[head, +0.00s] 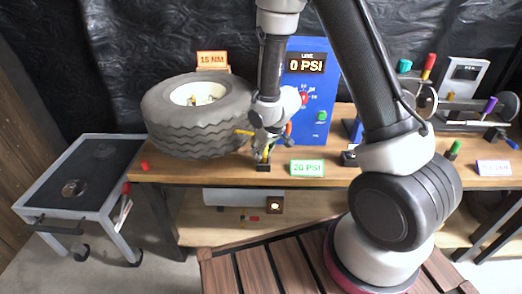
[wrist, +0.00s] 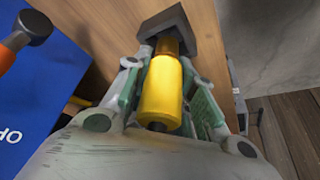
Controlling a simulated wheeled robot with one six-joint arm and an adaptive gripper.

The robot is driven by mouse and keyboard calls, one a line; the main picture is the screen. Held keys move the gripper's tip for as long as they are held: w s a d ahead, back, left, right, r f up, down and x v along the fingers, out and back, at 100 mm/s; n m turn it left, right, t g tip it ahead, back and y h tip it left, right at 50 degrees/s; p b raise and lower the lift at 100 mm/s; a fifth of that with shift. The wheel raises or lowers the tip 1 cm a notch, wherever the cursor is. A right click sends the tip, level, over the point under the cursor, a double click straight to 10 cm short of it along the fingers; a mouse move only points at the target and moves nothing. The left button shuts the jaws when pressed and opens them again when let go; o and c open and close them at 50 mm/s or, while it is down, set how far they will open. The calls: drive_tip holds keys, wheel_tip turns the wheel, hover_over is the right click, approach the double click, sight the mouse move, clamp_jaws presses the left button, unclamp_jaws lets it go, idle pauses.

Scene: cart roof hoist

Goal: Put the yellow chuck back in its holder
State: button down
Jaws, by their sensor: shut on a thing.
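The yellow chuck (wrist: 162,92) is a yellow cylinder with a darker amber end, between my fingers in the wrist view. It also shows as a small yellow piece (head: 266,153) in the head view. My gripper (head: 266,143) is shut on it and points down at the bench's front edge. The holder is a small dark block (head: 263,168) directly below the chuck; it also shows in the wrist view (wrist: 183,30). The chuck's amber end meets or overlaps the holder in the picture. I cannot tell whether it is seated inside.
A large tyre (head: 199,118) lies on the wooden bench left of my gripper. A blue panel reading 0 PSI (head: 306,75) stands behind it. A green 20 PSI sign (head: 307,168) stands close on the right. A grey cart (head: 83,175) is at the left.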

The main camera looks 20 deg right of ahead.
drive_tip(key=shift+f, duration=0.3)
drive_tip(key=shift+s+f, duration=0.1)
drive_tip(key=shift+f, duration=0.15)
drive_tip(key=c, duration=1.2)
unclamp_jaws()
drive_tip(key=shift+f, duration=0.15)
drive_tip(key=shift+r, duration=0.2)
